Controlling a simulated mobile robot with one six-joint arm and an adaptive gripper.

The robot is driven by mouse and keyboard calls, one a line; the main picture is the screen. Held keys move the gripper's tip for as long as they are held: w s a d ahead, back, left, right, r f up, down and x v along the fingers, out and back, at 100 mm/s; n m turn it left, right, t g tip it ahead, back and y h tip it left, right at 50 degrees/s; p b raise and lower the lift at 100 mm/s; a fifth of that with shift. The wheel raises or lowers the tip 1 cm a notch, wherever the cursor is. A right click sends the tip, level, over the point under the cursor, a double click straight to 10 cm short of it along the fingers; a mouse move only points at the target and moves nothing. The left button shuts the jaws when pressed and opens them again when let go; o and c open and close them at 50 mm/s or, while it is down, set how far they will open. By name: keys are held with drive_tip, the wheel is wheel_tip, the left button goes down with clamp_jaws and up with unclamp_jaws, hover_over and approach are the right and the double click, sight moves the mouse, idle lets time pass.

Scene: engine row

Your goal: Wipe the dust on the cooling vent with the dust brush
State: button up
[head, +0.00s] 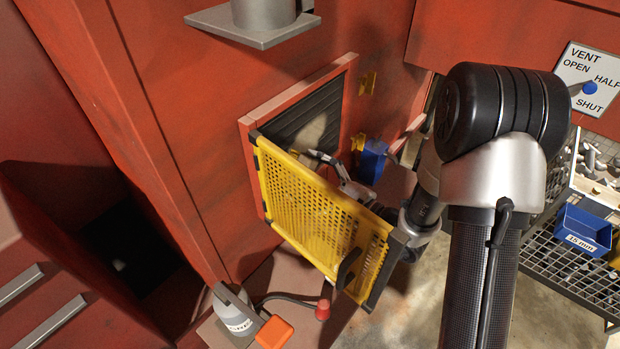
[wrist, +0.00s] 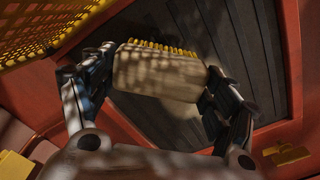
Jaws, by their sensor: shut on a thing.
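The cooling vent (head: 298,122) is a panel of dark slats in a red frame, and its slats also show in the wrist view (wrist: 258,70). My gripper (head: 325,157) is at the vent opening, partly hidden behind the yellow mesh guard. In the wrist view my gripper (wrist: 158,80) is shut on the dust brush (wrist: 155,72), a beige block with a row of yellow bristles along its far edge. The brush is in front of the slats; whether the bristles touch them is unclear. A pale patch shows at the vent in the head view; I cannot tell dust from brush there.
The yellow mesh guard (head: 305,208) stands swung open close beside my arm. A blue block (head: 373,161) is right of the vent. A grey bottle (head: 235,312) and an orange item (head: 274,332) are below. A metal bracket (head: 255,25) juts out above.

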drive_tip(key=shift+w+a, duration=0.2)
drive_tip(key=shift+a, duration=0.1)
drive_tip(key=shift+w, duration=0.1)
